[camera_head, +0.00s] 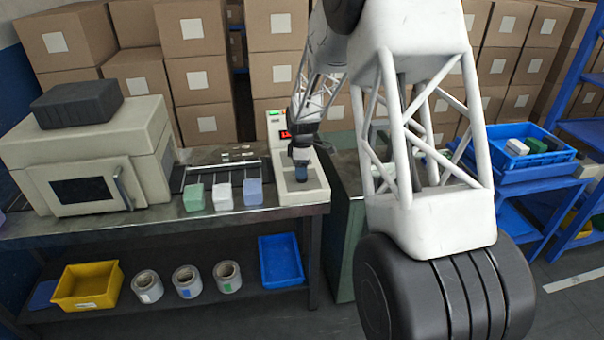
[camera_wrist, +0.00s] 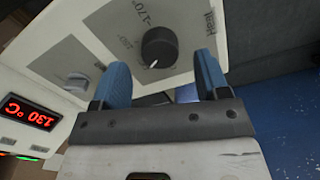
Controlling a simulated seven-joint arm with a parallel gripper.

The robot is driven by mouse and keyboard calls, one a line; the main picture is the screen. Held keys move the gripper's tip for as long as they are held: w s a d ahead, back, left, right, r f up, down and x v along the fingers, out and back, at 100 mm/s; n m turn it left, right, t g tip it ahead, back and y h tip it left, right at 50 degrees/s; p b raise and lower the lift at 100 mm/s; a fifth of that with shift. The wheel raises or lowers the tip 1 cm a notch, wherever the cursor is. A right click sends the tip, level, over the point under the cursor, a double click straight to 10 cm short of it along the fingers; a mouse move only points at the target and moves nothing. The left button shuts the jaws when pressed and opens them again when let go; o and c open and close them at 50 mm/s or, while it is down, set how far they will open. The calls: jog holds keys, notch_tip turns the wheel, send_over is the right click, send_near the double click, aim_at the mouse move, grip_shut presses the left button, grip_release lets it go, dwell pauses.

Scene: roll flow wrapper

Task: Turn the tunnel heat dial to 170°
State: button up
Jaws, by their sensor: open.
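The tunnel heat dial (camera_wrist: 160,48) is a round black knob on a grey panel in the wrist view. Its white pointer line faces the lower left, away from the 170° mark (camera_wrist: 129,18) printed at the upper left. The label "Heat" (camera_wrist: 209,22) is to its right. A red display (camera_wrist: 31,113) reads 130 °C. My gripper (camera_wrist: 165,82) is open, its two blue fingers just below the dial and apart, with nothing between them. In the head view my gripper (camera_head: 302,172) is over the control box (camera_head: 313,192), and hides the dial.
On the bench, green, white and blue blocks (camera_head: 223,197) stand left of the control box. A beige machine (camera_head: 92,155) stands farther left. Stacked cartons (camera_head: 196,75) are behind.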

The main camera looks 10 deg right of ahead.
jog(key=shift+f, duration=1.35)
jog(key=shift+c, duration=0.4)
jog(key=c, duration=0.8)
jog(key=shift+c, duration=0.2)
